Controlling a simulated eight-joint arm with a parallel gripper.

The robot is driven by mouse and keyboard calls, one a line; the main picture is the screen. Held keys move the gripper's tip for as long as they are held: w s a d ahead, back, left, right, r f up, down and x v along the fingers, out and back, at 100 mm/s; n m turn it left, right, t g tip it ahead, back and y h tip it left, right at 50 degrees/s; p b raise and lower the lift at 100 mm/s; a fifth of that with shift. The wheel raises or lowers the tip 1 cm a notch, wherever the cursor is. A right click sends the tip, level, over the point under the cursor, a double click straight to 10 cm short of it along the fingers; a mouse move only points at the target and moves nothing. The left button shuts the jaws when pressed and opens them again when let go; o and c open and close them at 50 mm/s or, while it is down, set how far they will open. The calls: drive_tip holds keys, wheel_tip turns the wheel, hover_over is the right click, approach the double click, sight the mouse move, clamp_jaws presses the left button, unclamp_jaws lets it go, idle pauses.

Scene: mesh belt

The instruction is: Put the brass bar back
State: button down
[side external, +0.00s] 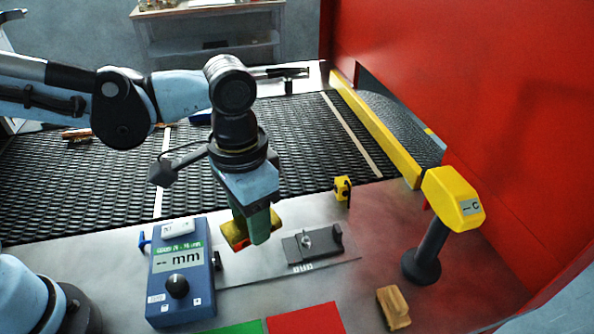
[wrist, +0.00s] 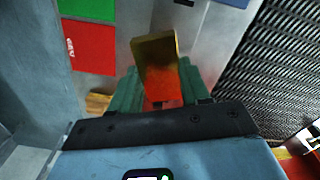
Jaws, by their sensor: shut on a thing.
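The brass bar (side external: 234,235) is gold-yellow with a red-orange patch. My gripper (side external: 255,226) is shut on it and holds it over the pale worktop, between the blue gauge and the small grey fixture. In the wrist view the bar (wrist: 155,49) sticks out beyond the green fingers of my gripper (wrist: 162,88), with its red-orange part between them. Part of the bar is hidden by the fingers. I cannot tell exactly how high it is above the worktop.
The blue gauge (side external: 181,257) stands at left, the grey fixture (side external: 298,249) at right. A yellow-headed post (side external: 432,248) and wooden block (side external: 393,308) are further right. Green (side external: 238,328) and red (side external: 306,319) pads lie in front. The mesh belt (side external: 285,135) runs behind.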

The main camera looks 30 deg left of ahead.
drive_tip(key=w+a+f+n, duration=0.1)
drive_tip(key=w+a+f, duration=0.1)
drive_tip(key=w+a, duration=0.2)
drive_tip(key=w+a+f+n, duration=0.2)
drive_tip(key=w+a, duration=0.3)
drive_tip(key=a, duration=0.2)
drive_tip(key=w+a+f+n, duration=0.1)
drive_tip(key=w+a+f, duration=0.1)
drive_tip(key=w+a, duration=0.2)
drive_tip(key=shift+w+a+f+n, duration=0.15)
drive_tip(key=shift+a+f+n, duration=0.2)
drive_tip(key=shift+a, duration=0.4)
drive_tip(key=shift+w+a+f, duration=0.25)
drive_tip(key=shift+a+f, duration=0.15)
drive_tip(key=shift+f, duration=1.95)
drive_tip(key=shift+f, duration=0.15)
drive_tip(key=c, duration=0.5)
unclamp_jaws()
